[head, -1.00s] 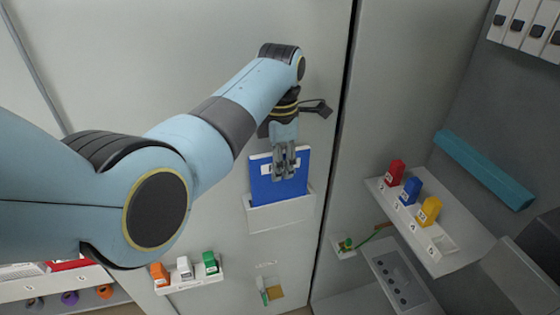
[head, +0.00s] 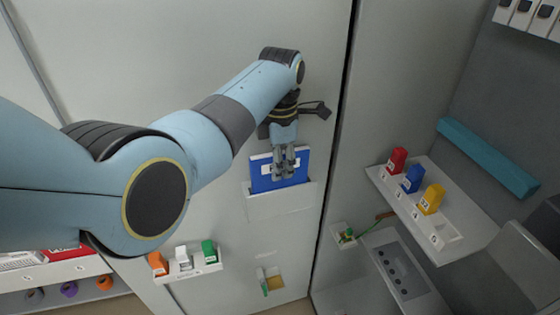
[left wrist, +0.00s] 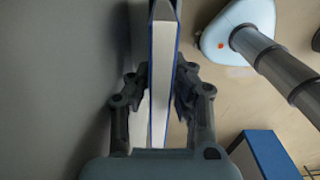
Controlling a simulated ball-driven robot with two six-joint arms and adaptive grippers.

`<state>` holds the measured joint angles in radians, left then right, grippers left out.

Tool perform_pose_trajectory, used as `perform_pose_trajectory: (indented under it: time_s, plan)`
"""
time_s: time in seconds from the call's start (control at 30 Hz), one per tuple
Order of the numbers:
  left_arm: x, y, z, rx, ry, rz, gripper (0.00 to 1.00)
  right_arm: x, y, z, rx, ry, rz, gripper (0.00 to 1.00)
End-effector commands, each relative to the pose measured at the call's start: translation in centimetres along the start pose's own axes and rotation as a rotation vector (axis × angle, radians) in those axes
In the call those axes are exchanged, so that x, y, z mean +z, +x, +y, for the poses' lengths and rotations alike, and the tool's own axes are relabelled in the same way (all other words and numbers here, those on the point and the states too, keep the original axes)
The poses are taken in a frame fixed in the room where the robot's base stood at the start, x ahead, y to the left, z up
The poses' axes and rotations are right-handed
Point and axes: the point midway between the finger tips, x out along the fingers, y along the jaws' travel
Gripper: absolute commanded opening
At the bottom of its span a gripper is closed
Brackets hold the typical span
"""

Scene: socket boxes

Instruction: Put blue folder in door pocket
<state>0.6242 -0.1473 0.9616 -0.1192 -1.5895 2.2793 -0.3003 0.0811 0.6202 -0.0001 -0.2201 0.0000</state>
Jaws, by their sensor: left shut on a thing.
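The blue folder (head: 263,179) stands upright against the door in the head view, its lower part hidden behind the front wall of the white door pocket (head: 280,204). My left gripper (head: 284,172) is shut on the folder's upper edge from above. In the left wrist view the folder (left wrist: 161,60) shows edge-on, with white pages between blue covers, and the fingers of my left gripper (left wrist: 157,88) press on both sides. My right gripper is not in view.
A small shelf with orange, white and green blocks (head: 183,262) is on the door at lower left. A right-hand shelf (head: 445,235) holds red, blue and yellow blocks. A teal bar (head: 488,157) is on the wall behind.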

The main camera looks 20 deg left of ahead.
Motion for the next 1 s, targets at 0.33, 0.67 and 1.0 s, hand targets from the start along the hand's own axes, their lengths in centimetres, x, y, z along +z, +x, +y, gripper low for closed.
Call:
perform_pose_trajectory:
  time_s: [0.33,0.67,1.0]
  plan:
    - [0.0,0.3,0.0,0.001,0.0,0.0,0.22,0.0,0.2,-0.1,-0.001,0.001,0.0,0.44]
    - [0.0,0.2,0.2,0.005,-0.001,-0.001,0.44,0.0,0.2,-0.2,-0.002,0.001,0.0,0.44]
    - [0.1,-0.9,0.4,0.01,-0.002,-0.003,0.44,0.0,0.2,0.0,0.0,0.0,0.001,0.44]
